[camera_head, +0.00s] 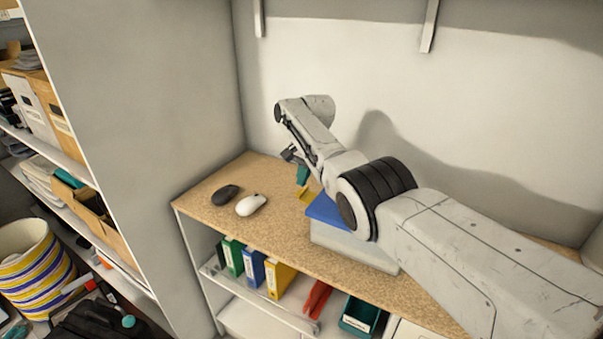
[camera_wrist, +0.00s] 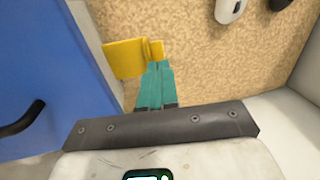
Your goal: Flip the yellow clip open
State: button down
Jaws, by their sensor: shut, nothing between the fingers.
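The yellow clip (camera_wrist: 124,58) sticks out from the edge of a blue lid (camera_wrist: 60,60) in the wrist view. It shows as a broad flat plate with a small yellow piece at its right end. In the head view the clip (camera_head: 305,195) is a small yellow patch beside the blue lid (camera_head: 326,211) of a pale box (camera_head: 350,243). My gripper (camera_wrist: 155,66) has its teal fingers together and empty, the tips right at the clip's small end piece. I cannot tell whether they touch. In the head view my gripper (camera_head: 302,182) points down just above the clip.
A black handle (camera_wrist: 22,120) is on the blue lid. A black mouse (camera_head: 225,194) and a white mouse (camera_head: 250,205) lie on the speckled countertop (camera_head: 205,183) left of the box. A grey wall rises behind. Binders (camera_head: 254,270) stand on the shelf below.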

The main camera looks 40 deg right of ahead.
jog(key=shift+s+d+f+p, duration=0.15)
jog(key=shift+s+p, duration=0.2)
jog(key=shift+p, duration=0.65)
